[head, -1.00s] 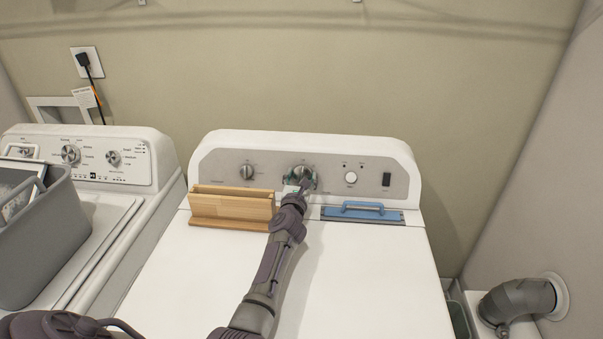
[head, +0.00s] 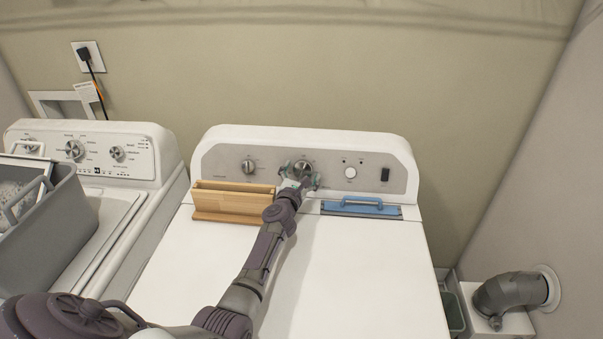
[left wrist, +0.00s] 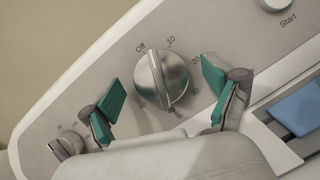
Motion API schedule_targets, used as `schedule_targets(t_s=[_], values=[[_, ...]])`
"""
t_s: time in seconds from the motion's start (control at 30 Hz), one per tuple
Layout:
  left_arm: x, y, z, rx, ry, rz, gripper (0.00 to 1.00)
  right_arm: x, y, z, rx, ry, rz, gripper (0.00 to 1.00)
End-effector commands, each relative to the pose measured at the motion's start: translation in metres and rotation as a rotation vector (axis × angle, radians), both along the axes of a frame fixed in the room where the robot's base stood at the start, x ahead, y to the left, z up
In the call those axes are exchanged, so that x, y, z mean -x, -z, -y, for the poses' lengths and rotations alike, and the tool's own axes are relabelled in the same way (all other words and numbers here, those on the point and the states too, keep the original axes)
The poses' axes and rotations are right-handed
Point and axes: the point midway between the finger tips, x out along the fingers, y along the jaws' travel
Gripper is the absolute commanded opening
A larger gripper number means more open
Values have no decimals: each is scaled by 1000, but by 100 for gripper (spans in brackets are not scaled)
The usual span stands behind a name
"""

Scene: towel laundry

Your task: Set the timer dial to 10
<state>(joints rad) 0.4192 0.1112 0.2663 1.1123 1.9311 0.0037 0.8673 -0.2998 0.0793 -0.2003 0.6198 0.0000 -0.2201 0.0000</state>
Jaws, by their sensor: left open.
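The timer dial (left wrist: 162,78) is a round silver knob with a raised ridge on the dryer's control panel. In the left wrist view, the ridge's upper end points between the "Off" and "10" marks. The dial also shows in the head view (head: 303,168), partly behind my gripper. My left gripper (head: 299,180) is open in front of it. In the left wrist view its teal-padded fingers (left wrist: 160,88) stand spread on either side of the dial, apart from it. My right gripper is not in view.
A wooden holder (head: 234,204) and a blue-handled tool (head: 361,207) lie on the dryer top (head: 345,270) below the panel. Another knob (head: 248,166) is left of the dial, and a start button (head: 350,172) right. A grey basket (head: 50,225) stands on the left machine.

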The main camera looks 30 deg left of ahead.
Motion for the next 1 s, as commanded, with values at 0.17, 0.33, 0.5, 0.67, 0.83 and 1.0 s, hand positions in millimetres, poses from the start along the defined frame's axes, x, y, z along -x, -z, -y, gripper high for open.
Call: schedule_targets(t_s=[0.17,0.33,0.5,0.67,0.83,1.0], values=[[5,-1,-2,-5,-4,0,88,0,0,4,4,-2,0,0],[24,-1,3,-13,-1,-2,88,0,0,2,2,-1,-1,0],[58,0,17,-4,3,-2,88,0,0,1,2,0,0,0],[89,-1,27,1,3,-2,88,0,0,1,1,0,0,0],[109,-3,33,0,1,0,88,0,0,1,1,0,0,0],[115,-3,34,0,0,0,88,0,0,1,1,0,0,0]])
